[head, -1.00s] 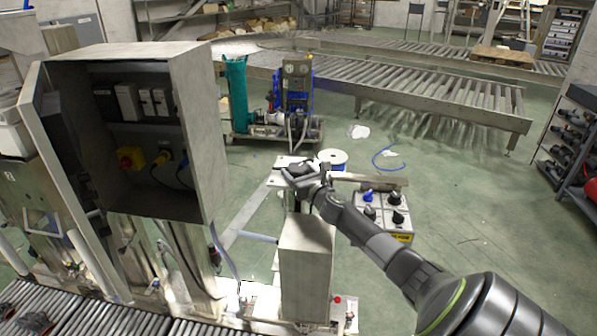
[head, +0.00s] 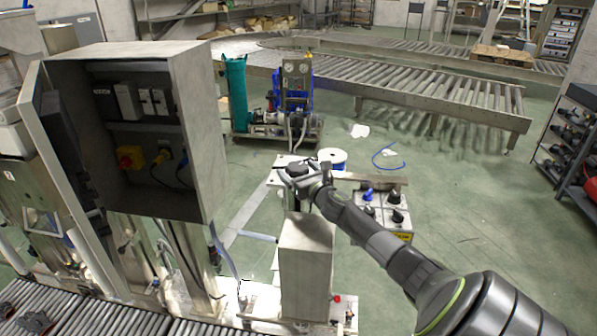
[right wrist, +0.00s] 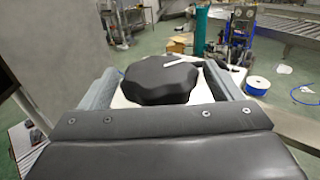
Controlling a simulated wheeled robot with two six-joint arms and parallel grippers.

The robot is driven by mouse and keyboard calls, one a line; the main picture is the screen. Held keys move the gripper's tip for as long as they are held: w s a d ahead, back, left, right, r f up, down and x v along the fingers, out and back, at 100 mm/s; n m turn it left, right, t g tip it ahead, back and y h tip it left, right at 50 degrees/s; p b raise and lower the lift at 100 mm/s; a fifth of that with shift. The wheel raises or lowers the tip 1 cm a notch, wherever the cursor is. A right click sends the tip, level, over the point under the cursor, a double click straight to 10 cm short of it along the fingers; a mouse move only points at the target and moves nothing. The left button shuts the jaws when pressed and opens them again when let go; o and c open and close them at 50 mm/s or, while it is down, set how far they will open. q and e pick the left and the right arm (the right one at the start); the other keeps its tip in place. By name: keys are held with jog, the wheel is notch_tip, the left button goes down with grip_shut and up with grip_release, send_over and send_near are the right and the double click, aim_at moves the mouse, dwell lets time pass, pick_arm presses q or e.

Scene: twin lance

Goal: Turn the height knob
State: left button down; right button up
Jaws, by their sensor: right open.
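The height knob (right wrist: 160,82) is black with a lobed rim and a white pointer line. It sits on a pale plate and shows in the right wrist view and, small, in the head view (head: 297,168). My right gripper (head: 296,174) is at the knob. In the right wrist view its open fingers (right wrist: 160,76) stand on both sides of the knob, with a gap on the right; contact on the left is unclear. My left gripper is in neither view.
A grey post box (head: 306,265) stands below the knob. A control box with several knobs (head: 383,212) is right of it, behind my right arm. An open electrical cabinet (head: 205,130) stands at left. A blue cable spool (head: 333,158) lies on the floor behind.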

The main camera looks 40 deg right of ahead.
jog(key=b+v, duration=0.5)
jog(key=v, duration=1.1)
jog(key=shift+f, duration=0.1)
jog(key=shift+s+a+b, duration=0.15)
jog(key=shift+s+b, duration=0.15)
jog(key=shift+s, duration=0.45)
